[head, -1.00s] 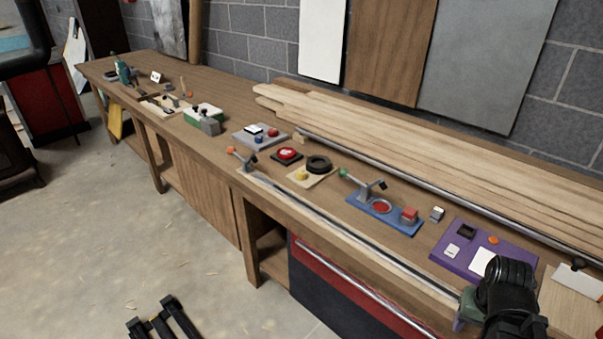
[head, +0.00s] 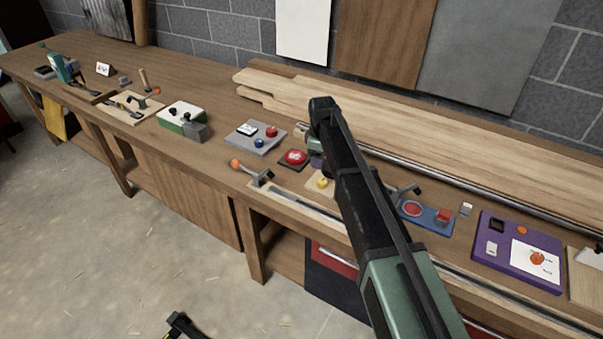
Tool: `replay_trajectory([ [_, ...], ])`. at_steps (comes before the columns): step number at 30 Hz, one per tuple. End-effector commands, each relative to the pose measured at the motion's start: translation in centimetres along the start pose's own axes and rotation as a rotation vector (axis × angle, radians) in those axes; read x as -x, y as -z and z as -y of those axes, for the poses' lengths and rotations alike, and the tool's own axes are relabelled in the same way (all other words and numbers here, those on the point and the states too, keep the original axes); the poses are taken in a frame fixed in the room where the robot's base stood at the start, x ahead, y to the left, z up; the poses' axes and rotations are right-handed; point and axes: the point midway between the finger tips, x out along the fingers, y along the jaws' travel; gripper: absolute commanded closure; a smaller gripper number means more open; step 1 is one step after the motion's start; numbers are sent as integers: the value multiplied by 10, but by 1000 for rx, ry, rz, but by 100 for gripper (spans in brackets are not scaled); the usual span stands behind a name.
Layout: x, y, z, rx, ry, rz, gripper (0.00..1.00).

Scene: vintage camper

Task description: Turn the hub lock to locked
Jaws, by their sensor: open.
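No label for the hub lock can be read. The likeliest piece is the small tan board (head: 309,186) on the bench, with a yellow knob (head: 321,183) at its front. The black ring on the board is mostly hidden behind my arm. My arm crosses from the lower right up to a bend above the bench, then turns down. My gripper (head: 317,161) is at its lower end, just behind the yellow knob in the picture. It is open; its fingertips are largely hidden, and I cannot tell whether they touch the ring.
An orange-knobbed lever (head: 250,171) is in front. Right are a blue base (head: 433,219) with a lever and a purple panel (head: 490,262). Long planks (head: 450,140) lie behind.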

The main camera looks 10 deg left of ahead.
Motion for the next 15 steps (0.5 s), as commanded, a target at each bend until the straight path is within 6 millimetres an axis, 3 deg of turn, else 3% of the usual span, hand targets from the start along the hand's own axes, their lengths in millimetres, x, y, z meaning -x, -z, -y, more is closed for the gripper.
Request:
replay_trajectory([
  [8,-11,-1,1,22,0,0,38],
  [15,-62,-1,1,21,0,0,38],
])
